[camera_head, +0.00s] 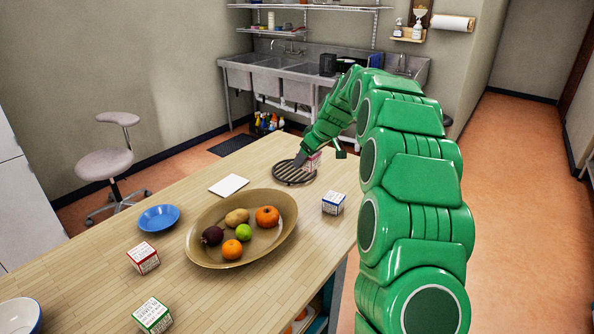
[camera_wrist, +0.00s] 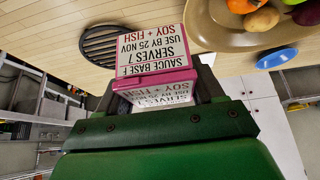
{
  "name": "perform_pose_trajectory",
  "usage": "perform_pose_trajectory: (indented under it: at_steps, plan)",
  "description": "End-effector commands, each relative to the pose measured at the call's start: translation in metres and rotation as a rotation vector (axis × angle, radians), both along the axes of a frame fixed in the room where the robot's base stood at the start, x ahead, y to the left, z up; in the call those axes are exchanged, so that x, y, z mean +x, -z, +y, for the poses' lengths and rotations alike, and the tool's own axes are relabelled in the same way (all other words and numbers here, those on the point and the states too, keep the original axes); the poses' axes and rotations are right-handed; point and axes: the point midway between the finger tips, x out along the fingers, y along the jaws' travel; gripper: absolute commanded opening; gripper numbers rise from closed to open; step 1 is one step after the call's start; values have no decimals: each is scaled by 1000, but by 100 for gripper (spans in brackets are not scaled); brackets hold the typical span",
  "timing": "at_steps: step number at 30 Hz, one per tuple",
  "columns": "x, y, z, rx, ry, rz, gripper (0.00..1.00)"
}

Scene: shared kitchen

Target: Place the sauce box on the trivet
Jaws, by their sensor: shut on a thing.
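The sauce box (camera_wrist: 150,48) is white with a magenta edge and reads "Sauce base", "soy + fish", upside down in the wrist view. My gripper (camera_wrist: 154,88) is shut on it, with a dark finger on either side. In the head view the sauce box (camera_head: 314,161) shows at the back right edge of the trivet (camera_head: 285,178), partly behind my gripper. The trivet is round, dark and slatted, and lies on the wooden table. In the wrist view the trivet (camera_wrist: 97,46) is left of the box and partly covered by it. I cannot tell whether the box touches it.
A brown bowl (camera_head: 205,257) of fruit and vegetables stands mid-table. A blue-edged box (camera_head: 332,203) is near the right edge; a red-edged box (camera_head: 143,258) and a green-edged box (camera_head: 153,316) are at the front left. A white pad (camera_head: 228,185) and blue plate (camera_head: 158,218) lie at the left.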

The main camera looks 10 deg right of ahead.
Motion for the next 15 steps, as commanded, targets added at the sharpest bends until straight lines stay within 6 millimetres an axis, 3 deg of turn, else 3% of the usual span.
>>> perform_pose_trajectory:
  at_steps: [15]
  plan:
    - [47, 23, -1, 1, 1, 3, 31]
